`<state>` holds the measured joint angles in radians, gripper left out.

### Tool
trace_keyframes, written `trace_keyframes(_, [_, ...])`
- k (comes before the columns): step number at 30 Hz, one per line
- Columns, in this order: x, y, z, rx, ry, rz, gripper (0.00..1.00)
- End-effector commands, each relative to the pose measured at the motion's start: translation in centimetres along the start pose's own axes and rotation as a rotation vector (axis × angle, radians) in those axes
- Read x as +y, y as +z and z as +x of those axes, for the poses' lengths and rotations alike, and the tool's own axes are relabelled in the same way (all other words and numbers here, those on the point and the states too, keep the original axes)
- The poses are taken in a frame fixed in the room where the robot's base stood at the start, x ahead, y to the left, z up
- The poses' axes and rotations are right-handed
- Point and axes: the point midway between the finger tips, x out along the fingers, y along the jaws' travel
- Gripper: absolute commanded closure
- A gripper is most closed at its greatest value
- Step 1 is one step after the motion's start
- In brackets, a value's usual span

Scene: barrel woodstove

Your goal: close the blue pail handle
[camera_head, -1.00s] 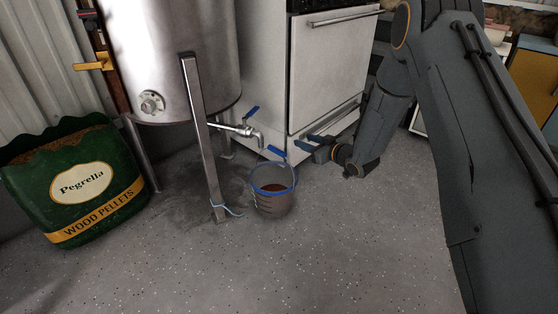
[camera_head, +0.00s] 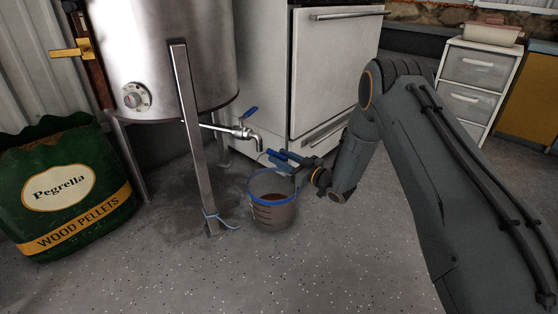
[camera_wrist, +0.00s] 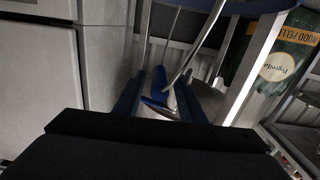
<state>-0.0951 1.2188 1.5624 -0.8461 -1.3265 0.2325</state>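The pail (camera_head: 274,214) is greyish and see-through with a blue rim, and stands upright on the floor below the tap. It holds something brown. My gripper (camera_head: 280,158) is at the pail's upper right edge, level with the handle. In the wrist view my gripper (camera_wrist: 160,100) has its fingers apart, with a blue piece (camera_wrist: 157,88) between them. I cannot tell whether they touch it, or whether it is the handle's grip.
The tap (camera_head: 244,134) with a blue lever sticks out just above the pail, from the metal barrel (camera_head: 165,50). A metal leg (camera_head: 195,140) stands left of the pail. A white oven (camera_head: 325,75) is behind. A pellet bag (camera_head: 60,190) is at left. The front floor is clear.

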Motion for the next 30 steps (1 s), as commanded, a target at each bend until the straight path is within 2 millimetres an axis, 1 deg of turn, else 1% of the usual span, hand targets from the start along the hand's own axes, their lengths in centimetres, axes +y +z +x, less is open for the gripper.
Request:
trace_keyframes(1, [0.0,0.1,0.6,0.001,-0.001,-0.001,0.63])
trace_keyframes(5, [0.2,0.0,1.3,0.000,0.002,-0.001,0.63])
trace_keyframes(13, [0.2,-0.1,1.4,0.000,0.003,0.000,0.63])
trace_keyframes(14, [0.2,-0.1,1.4,0.000,0.003,0.000,0.65])
trace_keyframes(15, [0.2,-0.1,1.4,0.000,0.003,0.000,0.71])
trace_keyframes(20, [0.1,-0.1,1.4,0.000,0.003,0.000,0.98])
trace_keyframes(21, [0.1,0.0,1.4,-0.001,0.003,0.000,1.00])
trace_keyframes(26, [0.1,0.0,1.4,-0.001,0.002,0.000,1.00])
trace_keyframes(30, [-0.6,-0.1,1.8,-0.001,-0.005,-0.011,1.00])
